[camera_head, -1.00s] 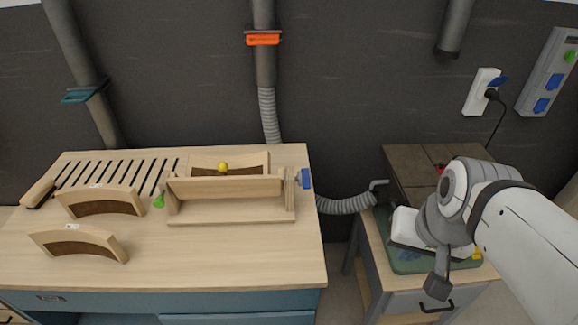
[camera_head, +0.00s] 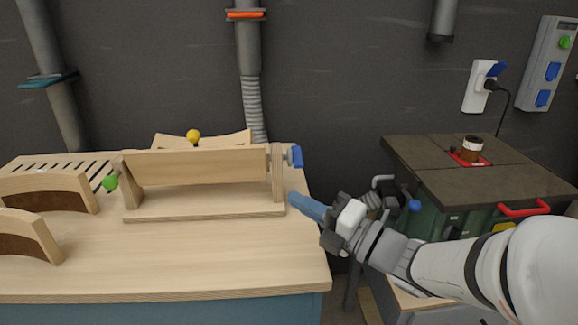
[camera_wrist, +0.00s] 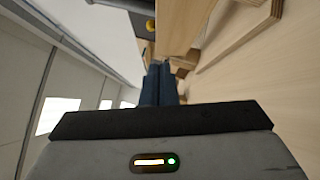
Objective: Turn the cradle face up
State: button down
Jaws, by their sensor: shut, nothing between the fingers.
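The wooden cradle (camera_head: 205,167) sits between two end uprights on a flat base on the bench; a plain flat board faces me. A blue handle (camera_head: 296,157) is at its right end and a green knob (camera_head: 110,182) at its left end. A yellow knob (camera_head: 193,136) shows above its back edge, by a curved wooden piece behind the board. My gripper (camera_head: 293,199) is shut and empty, its blue fingers pointing left, just below the blue handle and right of the base. In the wrist view the fingers (camera_wrist: 159,68) lie together near pale wood parts.
Curved wooden forms with brown inner faces (camera_head: 45,190) stand on the bench's left, beside a slotted rack (camera_head: 60,165). The bench front (camera_head: 200,265) is clear. At right are a dark-topped cabinet (camera_head: 420,160) with a jar (camera_head: 472,149) on a red pad, and a red handle (camera_head: 525,209).

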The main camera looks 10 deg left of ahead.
jog(key=m+t, duration=0.1)
jog(key=p, duration=1.4)
send_near(250, 151)
jog(key=shift+s+a+r+m, duration=0.1)
jog(key=shift+s+a+m, duration=0.1)
jog(key=shift+s+a, duration=0.3)
jog(key=shift+s+a+m, duration=0.2)
jog(key=shift+s+a, duration=0.05)
jog(key=shift+s, duration=0.4)
jog(key=p, duration=0.2)
jog(key=shift+a+p, duration=0.2)
jog(key=shift+p, duration=0.1)
jog(key=w+a, duration=0.1)
jog(key=w, duration=0.1)
jog(key=w+a, duration=0.1)
jog(key=w, duration=0.1)
jog(key=shift+a+r+p, duration=0.35)
jog(key=shift+r, duration=0.05)
jog(key=shift+w+a+r, duration=0.1)
jog(key=shift+w+a, duration=0.05)
jog(key=shift+w, duration=0.4)
